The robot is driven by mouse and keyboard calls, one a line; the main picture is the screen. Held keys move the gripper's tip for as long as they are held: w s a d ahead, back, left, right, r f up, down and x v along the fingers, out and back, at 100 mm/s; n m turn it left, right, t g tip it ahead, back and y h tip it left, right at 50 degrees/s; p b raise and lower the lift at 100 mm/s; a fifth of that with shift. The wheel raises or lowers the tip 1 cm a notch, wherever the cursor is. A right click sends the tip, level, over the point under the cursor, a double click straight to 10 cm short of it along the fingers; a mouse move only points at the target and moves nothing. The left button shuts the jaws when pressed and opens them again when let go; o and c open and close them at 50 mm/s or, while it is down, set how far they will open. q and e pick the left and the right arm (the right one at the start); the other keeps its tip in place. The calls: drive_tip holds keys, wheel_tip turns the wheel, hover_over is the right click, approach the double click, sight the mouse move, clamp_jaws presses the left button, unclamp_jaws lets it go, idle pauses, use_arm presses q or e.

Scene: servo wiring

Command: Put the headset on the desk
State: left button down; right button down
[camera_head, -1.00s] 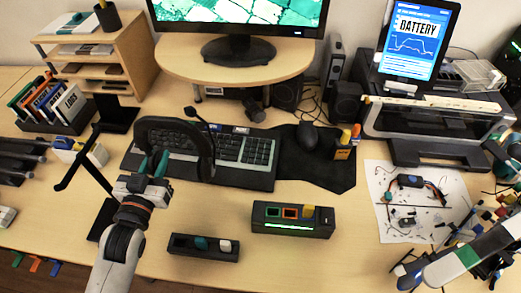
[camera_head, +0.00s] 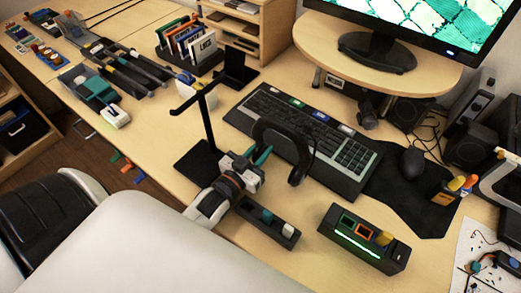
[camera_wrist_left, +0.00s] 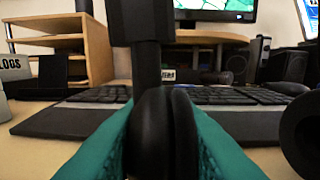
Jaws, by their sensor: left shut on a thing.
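The black headset (camera_head: 300,150) is in my left gripper (camera_head: 258,157), in front of the keyboard in the head view. The teal fingers are shut on one earcup, which shows close up in the left wrist view (camera_wrist_left: 163,135). The other ear side hangs to the right, in front of the keyboard. I cannot tell whether the headset touches the desk (camera_head: 150,160). My right gripper is out of view.
A black headset stand (camera_head: 206,122) stands empty just left of my left gripper. The keyboard (camera_head: 325,165) lies behind the headset. A small black tray (camera_head: 268,218) and a box with coloured slots (camera_head: 364,240) lie in front.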

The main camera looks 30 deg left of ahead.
use_arm(q)
drive_tip(key=c, duration=1.2)
unclamp_jaws()
drive_tip(key=shift+o, duration=0.2)
drive_tip(key=s, duration=0.8)
drive_tip(key=s+a, duration=0.1)
drive_tip(key=s, duration=0.3)
drive_tip(key=shift+b, duration=0.3)
